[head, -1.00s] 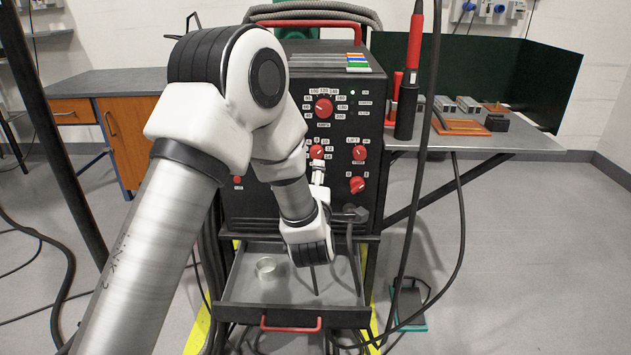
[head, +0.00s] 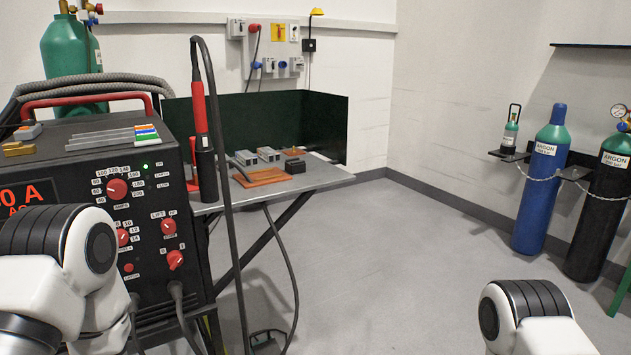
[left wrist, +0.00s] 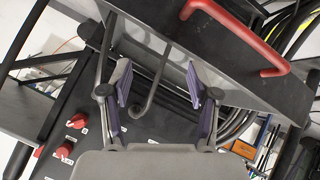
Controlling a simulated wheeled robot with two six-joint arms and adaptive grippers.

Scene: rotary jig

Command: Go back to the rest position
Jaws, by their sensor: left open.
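My left gripper (left wrist: 158,88) is open in the left wrist view, with nothing between its two purple-padded fingers. It is beside the black welding machine, whose front panel (left wrist: 115,145) with red knobs fills the lower left there. In the head view the welding machine (head: 145,185) stands at the left with a green light lit. My left arm's links cover its lower left front, and the left gripper itself is out of that view. Part of my right arm shows at the bottom right of the head view; its gripper is outside the frame.
A red handle (left wrist: 232,22) on a dark drawer-like part lies past the fingers. A side table (head: 310,178) holds small metal parts and an orange plate (head: 258,177). A torch (head: 204,130) with a hanging cable stands by the machine. Gas cylinders (head: 541,185) line the right wall. The middle floor is clear.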

